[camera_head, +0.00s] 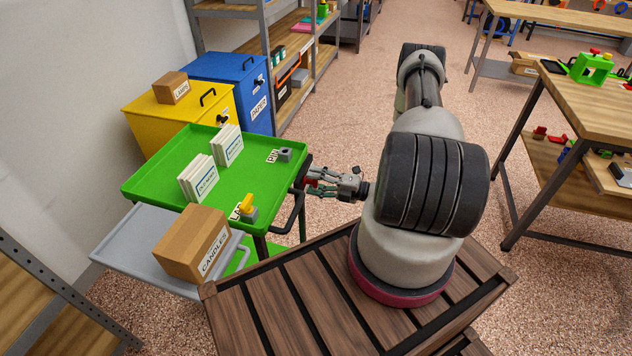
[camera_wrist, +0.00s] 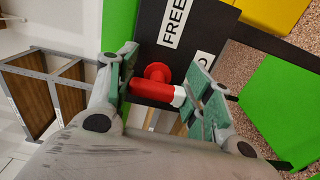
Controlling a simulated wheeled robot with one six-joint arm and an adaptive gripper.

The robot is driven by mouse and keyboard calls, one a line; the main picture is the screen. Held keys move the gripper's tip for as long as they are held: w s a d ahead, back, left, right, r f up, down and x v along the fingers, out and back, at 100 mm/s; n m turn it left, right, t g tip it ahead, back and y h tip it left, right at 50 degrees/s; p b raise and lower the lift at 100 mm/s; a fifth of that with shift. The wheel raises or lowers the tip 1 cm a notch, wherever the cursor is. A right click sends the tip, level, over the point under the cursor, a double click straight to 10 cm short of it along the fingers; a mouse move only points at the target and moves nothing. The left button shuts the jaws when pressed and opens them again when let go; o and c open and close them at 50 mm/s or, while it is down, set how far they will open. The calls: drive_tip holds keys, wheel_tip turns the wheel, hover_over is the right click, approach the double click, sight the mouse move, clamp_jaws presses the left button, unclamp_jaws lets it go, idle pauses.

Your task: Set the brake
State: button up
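The brake lever (camera_wrist: 155,94) is a red bar with a red round knob or hub and a white end, on a dark panel (camera_wrist: 150,28). A white label reading FREE (camera_wrist: 174,22) is above it in the wrist view. A second label (camera_wrist: 203,62) is mostly hidden by a finger. My gripper (camera_wrist: 165,95) is open, with its green-padded fingers on either side of the lever. I cannot tell whether they touch it. In the head view my gripper (camera_head: 322,182) is at the right end of the green cart (camera_head: 150,172), where only a little red shows.
On the cart are white boxes (camera_head: 198,178), a grey block by a BIN label (camera_head: 285,154) and a yellow-handled part (camera_head: 247,206). A black cart handle (camera_head: 291,212) is near my gripper. A CANDLES box (camera_head: 192,243) sits on a grey tray (camera_head: 125,240). Open floor lies behind.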

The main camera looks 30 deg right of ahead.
drive_tip(key=o, duration=0.3)
drive_tip(key=v, duration=1.2)
